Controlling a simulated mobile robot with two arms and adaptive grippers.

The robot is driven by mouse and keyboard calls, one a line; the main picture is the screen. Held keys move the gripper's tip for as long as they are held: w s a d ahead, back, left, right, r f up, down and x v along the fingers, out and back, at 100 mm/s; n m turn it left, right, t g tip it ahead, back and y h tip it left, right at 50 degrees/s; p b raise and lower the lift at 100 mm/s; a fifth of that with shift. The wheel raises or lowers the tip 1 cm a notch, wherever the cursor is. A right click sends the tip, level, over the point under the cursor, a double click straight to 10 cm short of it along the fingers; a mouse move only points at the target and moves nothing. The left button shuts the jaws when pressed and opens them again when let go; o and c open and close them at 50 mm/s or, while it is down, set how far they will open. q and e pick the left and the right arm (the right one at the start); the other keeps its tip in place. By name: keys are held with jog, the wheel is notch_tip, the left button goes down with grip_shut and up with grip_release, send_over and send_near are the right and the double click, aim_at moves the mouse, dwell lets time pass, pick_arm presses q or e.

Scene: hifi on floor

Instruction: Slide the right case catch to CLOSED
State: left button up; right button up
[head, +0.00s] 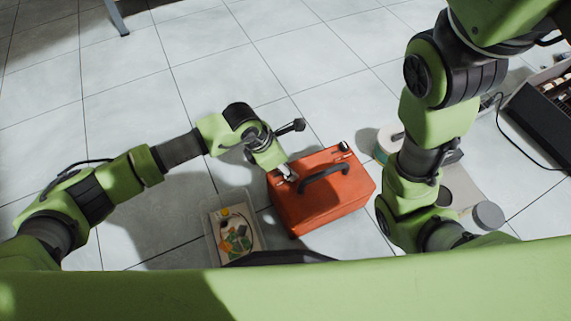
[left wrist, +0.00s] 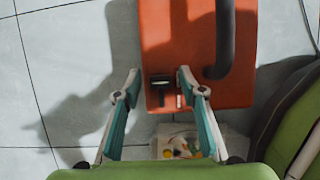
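The orange-red case (head: 315,205) stands on the tiled floor, with a black carrying handle (head: 325,175) on top; it also fills the upper right of the left wrist view (left wrist: 178,40). One small dark catch (head: 343,147) shows at the far right corner of its top. Another catch, black with a pale mark beside it (left wrist: 160,82), lies at the left end. My left gripper (head: 289,173) is over that left end. In the left wrist view its fingers (left wrist: 157,84) are spread on either side of this catch, holding nothing. The catch's setting is unreadable. My right gripper is out of view.
A clear tray (head: 236,238) of small coloured parts stands just left of the case. A round white-and-teal container (head: 387,142) and a grey round lid (head: 488,215) are to the right, near my right arm. A dark equipment box (head: 545,115) with a cable is farther right. Floor beyond the case is clear.

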pick_arm(q)
jog(key=shift+r, duration=0.15)
jog(key=v, duration=1.1)
jog(key=shift+a+r, duration=0.2)
jog(key=shift+r, duration=0.1)
jog(key=shift+s, duration=0.1)
